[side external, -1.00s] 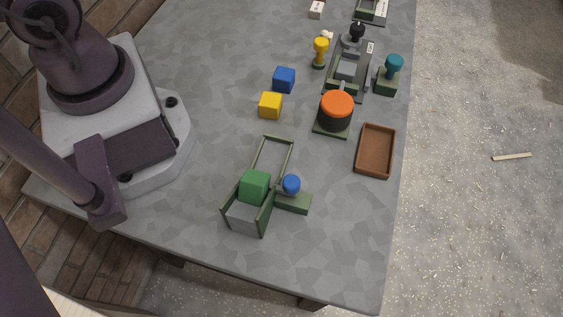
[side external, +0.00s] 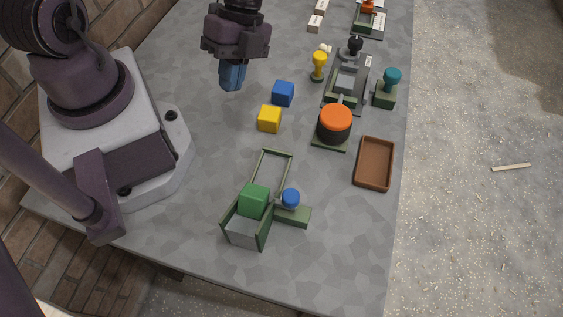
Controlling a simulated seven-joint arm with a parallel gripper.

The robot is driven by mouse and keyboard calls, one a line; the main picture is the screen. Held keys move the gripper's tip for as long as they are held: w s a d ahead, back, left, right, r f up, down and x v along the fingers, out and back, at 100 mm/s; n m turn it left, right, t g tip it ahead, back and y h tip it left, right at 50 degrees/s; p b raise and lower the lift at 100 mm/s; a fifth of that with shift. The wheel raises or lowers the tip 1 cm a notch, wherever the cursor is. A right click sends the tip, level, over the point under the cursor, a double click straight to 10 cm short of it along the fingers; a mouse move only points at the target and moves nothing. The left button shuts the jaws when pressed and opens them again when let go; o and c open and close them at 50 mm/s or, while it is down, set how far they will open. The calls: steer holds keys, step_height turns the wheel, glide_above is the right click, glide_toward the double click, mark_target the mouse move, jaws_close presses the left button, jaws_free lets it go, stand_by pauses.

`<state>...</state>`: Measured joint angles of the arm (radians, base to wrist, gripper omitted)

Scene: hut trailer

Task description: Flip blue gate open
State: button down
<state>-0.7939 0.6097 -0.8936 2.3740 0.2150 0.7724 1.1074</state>
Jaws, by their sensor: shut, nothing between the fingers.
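The green-framed holder (side external: 236,235) stands near the front of the table, with upright side walls and a grey floor. A green cube (side external: 253,199) sits in it. A blue round knob (side external: 290,197) stands on a green block (side external: 293,217) at the holder's right side. An open rectangular green frame (side external: 288,166) extends behind the holder. I cannot tell which of these parts is the swinging gate. My gripper (side external: 233,84) points down at the top of the view, well behind the holder and apart from everything. Its bluish fingers are shut and empty.
A blue cube (side external: 283,93) and a yellow cube (side external: 269,118) lie between my gripper and the holder. An orange-topped drum (side external: 336,118), a brown tray (side external: 375,163), a yellow knob (side external: 319,64) and a teal knob (side external: 392,76) stand to the right. The front right table is clear.

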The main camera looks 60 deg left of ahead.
steer(key=w+d+m+h, duration=0.1)
steer(key=d+m, duration=0.2)
steer(key=m, duration=0.5)
steer(key=w+d+r+m+t+h, duration=0.1)
steer(key=d+m, duration=0.3)
steer(key=m, duration=0.5)
steer(key=shift+w+h, duration=0.5)
steer(key=shift+h, duration=0.1)
steer(key=shift+r, duration=0.1)
glide_toward(282, 204)
steer(key=f, duration=0.1)
steer(key=s+a+f, duration=0.1)
steer(key=s+f, duration=0.1)
steer(key=shift+a+f, duration=0.3)
steer(key=shift+f, duration=0.05)
steer(key=d, duration=0.3)
steer(key=shift+w, duration=0.25)
steer(key=shift+w+d, duration=0.1)
steer(key=shift+d, duration=0.3)
